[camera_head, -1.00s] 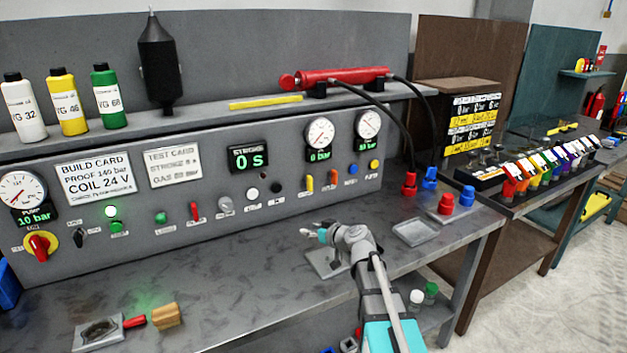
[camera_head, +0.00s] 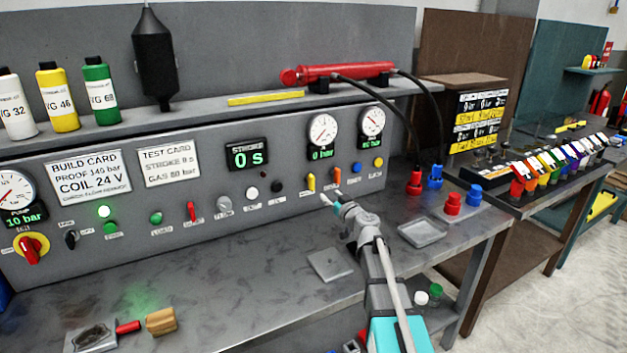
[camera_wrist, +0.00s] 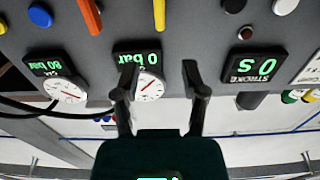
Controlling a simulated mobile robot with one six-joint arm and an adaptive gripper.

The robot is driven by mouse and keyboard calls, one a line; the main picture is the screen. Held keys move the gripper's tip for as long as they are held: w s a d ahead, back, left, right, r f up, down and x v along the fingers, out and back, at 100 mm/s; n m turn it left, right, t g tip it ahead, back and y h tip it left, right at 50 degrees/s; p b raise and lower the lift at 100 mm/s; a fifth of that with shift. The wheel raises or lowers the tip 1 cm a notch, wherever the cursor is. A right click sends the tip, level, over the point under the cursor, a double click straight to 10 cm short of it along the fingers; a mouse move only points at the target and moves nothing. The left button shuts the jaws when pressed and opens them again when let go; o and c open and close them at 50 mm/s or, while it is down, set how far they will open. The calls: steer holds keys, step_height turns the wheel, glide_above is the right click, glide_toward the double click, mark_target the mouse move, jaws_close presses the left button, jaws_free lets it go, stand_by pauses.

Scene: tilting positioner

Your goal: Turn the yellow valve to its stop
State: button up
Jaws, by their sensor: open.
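The yellow valve (camera_head: 311,182) is a small upright lever on the grey panel's lower row, left of an orange lever (camera_head: 336,177). My gripper (camera_head: 330,197) is in front of the panel, just below and right of the yellow valve. The wrist view is upside down; there the yellow valve (camera_wrist: 159,14) is at the top edge, between and beyond the two dark fingers. My gripper (camera_wrist: 158,68) is open with nothing between its fingers. It looks apart from the valve. The orange lever (camera_wrist: 89,15) is beside it.
Above the valve are a gauge (camera_head: 322,131) reading 0 bar and a stroke display (camera_head: 247,154) reading 0 s. Blue (camera_head: 352,169) and yellow (camera_head: 378,162) buttons lie to the right. A grey plate (camera_head: 330,264) and a tray (camera_head: 424,232) lie on the bench below.

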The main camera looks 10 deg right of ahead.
mark_target(313, 180)
steer(key=x, duration=1.3)
steer(key=shift+w+a, duration=0.15)
steer(key=shift+w, duration=0.1)
jaws_close()
